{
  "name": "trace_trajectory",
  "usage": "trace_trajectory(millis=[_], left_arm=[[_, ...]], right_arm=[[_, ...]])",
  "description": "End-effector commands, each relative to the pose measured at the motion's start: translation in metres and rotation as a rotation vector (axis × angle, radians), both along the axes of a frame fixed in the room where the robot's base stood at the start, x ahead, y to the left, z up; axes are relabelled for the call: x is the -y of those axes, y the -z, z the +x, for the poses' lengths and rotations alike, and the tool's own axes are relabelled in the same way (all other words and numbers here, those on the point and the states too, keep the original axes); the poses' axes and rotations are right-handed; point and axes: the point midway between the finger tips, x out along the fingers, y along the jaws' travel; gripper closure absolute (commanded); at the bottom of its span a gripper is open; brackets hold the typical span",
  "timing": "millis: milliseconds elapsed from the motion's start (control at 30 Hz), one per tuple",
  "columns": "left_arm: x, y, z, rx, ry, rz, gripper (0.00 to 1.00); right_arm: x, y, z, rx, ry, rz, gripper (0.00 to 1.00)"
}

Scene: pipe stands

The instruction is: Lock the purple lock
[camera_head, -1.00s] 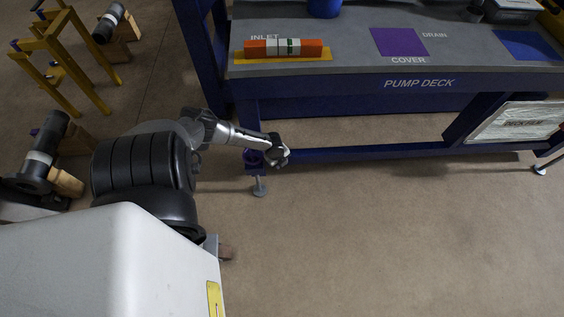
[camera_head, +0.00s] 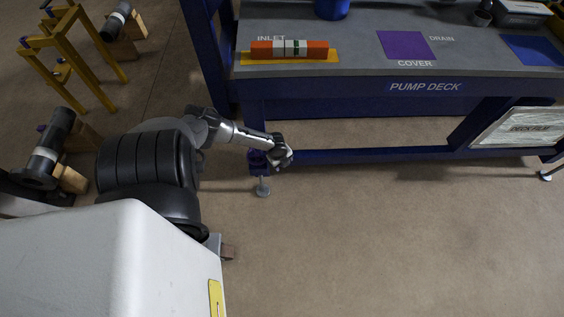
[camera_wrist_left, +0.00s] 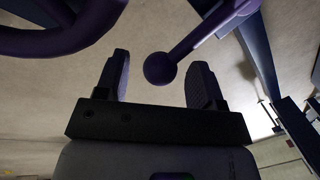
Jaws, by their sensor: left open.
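The purple lock (camera_head: 258,164) sits low on the pump deck's front left leg, partly hidden by my left gripper (camera_head: 285,155). In the left wrist view, a purple lever ending in a round ball knob (camera_wrist_left: 160,69) reaches in from the upper right. Part of a purple ring (camera_wrist_left: 60,38) shows at the upper left. My left gripper (camera_wrist_left: 160,76) is open, with one finger on each side of the knob. Gaps show on both sides, so the fingers appear apart from it. My right gripper is in neither view.
The blue pump deck frame (camera_head: 380,90) stands ahead, with a low crossbar (camera_head: 380,155) beside my gripper. An orange and white pipe piece (camera_head: 290,48) lies on top. A yellow stand (camera_head: 75,50) is at the left. The floor (camera_head: 400,240) in front is clear.

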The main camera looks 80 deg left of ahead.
Motion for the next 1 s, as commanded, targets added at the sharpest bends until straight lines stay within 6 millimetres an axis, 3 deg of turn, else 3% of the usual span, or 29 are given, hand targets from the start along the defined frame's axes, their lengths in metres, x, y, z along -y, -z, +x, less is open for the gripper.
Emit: trace_trajectory(millis=[300,533,733,1000], left_arm=[[0.003,-0.063,-0.012,-0.003,0.003,0.003,0.38],[0.006,-0.102,-0.02,-0.005,0.002,0.003,0.38],[0.008,-0.123,-0.024,-0.004,0.001,0.003,0.38],[0.009,-0.13,-0.026,-0.004,-0.001,0.001,0.38]], right_arm=[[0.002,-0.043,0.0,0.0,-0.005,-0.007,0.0],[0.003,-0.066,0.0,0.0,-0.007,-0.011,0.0],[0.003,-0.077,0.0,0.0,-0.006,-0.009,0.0],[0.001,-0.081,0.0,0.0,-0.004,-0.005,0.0]])
